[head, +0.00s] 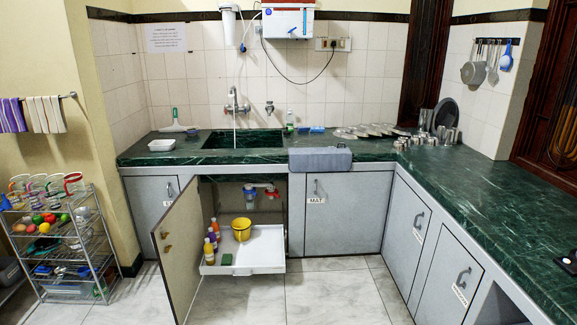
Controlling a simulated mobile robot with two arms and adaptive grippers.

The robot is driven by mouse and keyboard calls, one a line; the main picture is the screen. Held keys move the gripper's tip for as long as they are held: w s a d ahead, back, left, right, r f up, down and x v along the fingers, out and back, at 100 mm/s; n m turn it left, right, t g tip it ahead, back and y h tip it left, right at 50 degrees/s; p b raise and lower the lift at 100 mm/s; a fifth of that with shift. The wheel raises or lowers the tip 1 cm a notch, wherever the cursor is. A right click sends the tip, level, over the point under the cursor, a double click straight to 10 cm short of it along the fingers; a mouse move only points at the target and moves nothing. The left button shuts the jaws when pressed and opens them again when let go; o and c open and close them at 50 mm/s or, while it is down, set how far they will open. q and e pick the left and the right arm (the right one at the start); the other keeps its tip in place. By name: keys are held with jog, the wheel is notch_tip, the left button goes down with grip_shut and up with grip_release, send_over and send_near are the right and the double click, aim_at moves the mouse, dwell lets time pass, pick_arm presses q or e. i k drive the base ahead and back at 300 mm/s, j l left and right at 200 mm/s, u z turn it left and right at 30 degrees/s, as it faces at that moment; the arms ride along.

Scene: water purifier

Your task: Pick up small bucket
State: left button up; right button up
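A small yellow bucket (241,229) stands upright on a white pull-out tray (262,262) under the sink counter. The tray extends out of the open cabinet. Several bottles (211,237) and a green block (227,259) are on the tray to the left of the bucket. Neither of my grippers shows in the head view, and nothing is touching the bucket.
An open cabinet door (183,250) stands out to the left of the tray. The green counter (480,205) runs along the back and right. A wire rack (65,250) stands at the left. The tiled floor (335,297) in front is clear.

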aim_at(240, 226)
jog(key=i+u, duration=0.15)
jog(key=i, duration=0.45)
jog(key=i+l+u, duration=0.1)
jog(key=i, duration=0.45)
jog(key=i+l+u, duration=0.15)
jog(key=i, duration=0.45)
jog(key=l, duration=0.1)
